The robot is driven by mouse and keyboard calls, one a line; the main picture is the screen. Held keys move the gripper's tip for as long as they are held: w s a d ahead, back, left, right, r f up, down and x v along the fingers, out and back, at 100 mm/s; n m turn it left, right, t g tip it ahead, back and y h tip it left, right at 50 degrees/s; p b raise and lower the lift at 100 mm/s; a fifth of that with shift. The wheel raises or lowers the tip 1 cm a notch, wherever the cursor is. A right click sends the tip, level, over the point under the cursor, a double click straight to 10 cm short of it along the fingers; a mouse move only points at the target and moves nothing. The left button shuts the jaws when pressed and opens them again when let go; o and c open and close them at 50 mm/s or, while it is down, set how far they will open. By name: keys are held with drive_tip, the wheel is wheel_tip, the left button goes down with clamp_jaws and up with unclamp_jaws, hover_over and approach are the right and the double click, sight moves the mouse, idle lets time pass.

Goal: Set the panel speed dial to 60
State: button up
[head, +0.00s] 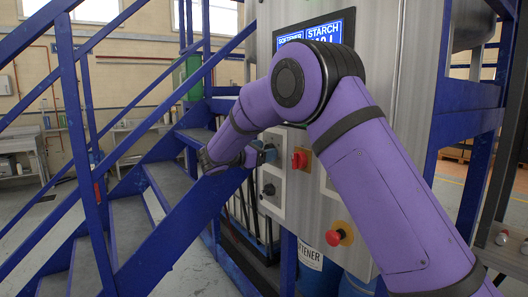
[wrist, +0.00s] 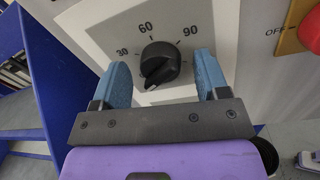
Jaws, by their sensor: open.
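The black speed dial (wrist: 160,64) sits on a pale panel plate (wrist: 215,22) marked 30, 60 and 90 in the wrist view. The 60 mark is above the dial, 30 to its left and 90 to its right. The dial's ridge slants from upper right to lower left, its lower end away from the 60. My gripper (wrist: 162,80) is open, with one blue finger on each side of the dial and gaps between. In the head view my gripper (head: 262,155) is at the panel's left side, where my arm partly hides it and the dial cannot be made out.
A red switch (head: 301,159) is right of my gripper, and it also shows in the wrist view (wrist: 311,31) beside OFF. A red emergency button (head: 335,237) sits lower. Another black knob (head: 269,189) is below my gripper. Blue stairs and rails (head: 160,200) stand close left.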

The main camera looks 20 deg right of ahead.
drive_tip(key=shift+c, duration=0.2)
drive_tip(key=c, duration=0.9)
drive_tip(key=shift+m, duration=0.3)
drive_tip(key=shift+f+m+g+h, duration=0.1)
drive_tip(key=shift+m+g+h, duration=0.15)
drive_tip(key=shift+m, duration=3.8)
drive_tip(key=shift+f+m+g+h, duration=0.15)
drive_tip(key=shift+m+g, duration=0.15)
drive_tip(key=shift+m, duration=3.7)
drive_tip(key=shift+f+m+g+h, duration=0.1)
drive_tip(key=shift+m+g+h, duration=0.15)
drive_tip(key=shift+m, duration=3.8)
